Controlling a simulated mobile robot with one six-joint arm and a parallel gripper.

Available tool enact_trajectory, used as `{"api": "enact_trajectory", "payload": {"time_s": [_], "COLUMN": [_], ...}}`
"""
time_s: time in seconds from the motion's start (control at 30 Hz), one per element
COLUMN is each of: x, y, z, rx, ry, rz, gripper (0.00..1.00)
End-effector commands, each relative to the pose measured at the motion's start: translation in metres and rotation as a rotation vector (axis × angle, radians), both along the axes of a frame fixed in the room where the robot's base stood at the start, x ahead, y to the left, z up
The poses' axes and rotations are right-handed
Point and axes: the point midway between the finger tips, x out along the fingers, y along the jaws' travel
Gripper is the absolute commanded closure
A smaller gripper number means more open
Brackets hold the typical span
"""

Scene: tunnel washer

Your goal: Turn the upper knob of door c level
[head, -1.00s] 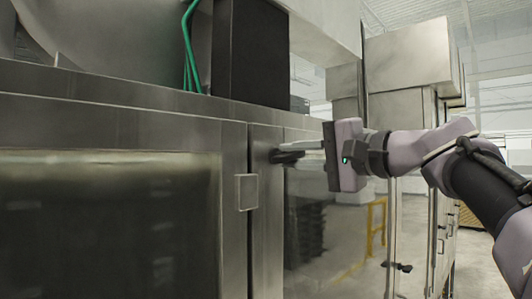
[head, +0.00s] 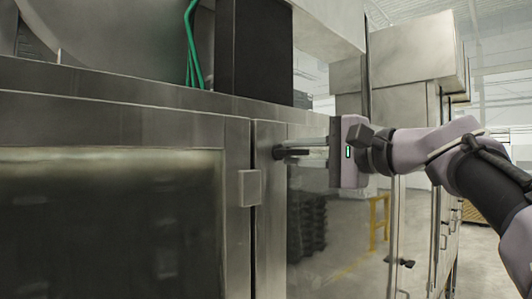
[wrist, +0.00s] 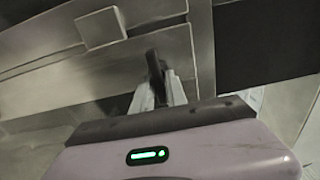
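The upper knob of door c (head: 291,153) is a small dark lever near the top of the steel door's left edge. It looks about level in the head view. My gripper (head: 308,152) is at it from the right, one pale finger above and one below the knob. In the wrist view the dark knob (wrist: 155,66) stands between the two fingertips (wrist: 160,90), which look shut on it. The fingers partly hide the knob's end. The door panel (head: 330,230) is flat against the frame.
A lower dark knob (head: 400,262) sits further right on the steel front. A square latch block (head: 250,188) is on the panel to the left. A dark box (head: 252,50) and green cable (head: 192,45) are above. Free floor (head: 485,265) lies at the right.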

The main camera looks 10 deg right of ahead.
Motion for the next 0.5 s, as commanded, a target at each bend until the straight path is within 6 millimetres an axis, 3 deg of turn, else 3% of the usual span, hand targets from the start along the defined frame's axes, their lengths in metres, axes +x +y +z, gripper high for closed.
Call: {"api": "enact_trajectory", "payload": {"time_s": [0.07, 0.37, 0.5], "x": [0.0, -0.001, -0.013], "y": [0.0, -0.001, -0.011], "z": [0.0, 0.0, -0.002], "rx": [0.0, -0.001, -0.002], "ry": [0.0, -0.001, -0.001], "rz": [0.0, -0.001, -0.004], "gripper": [0.67, 0.67, 0.67]}}
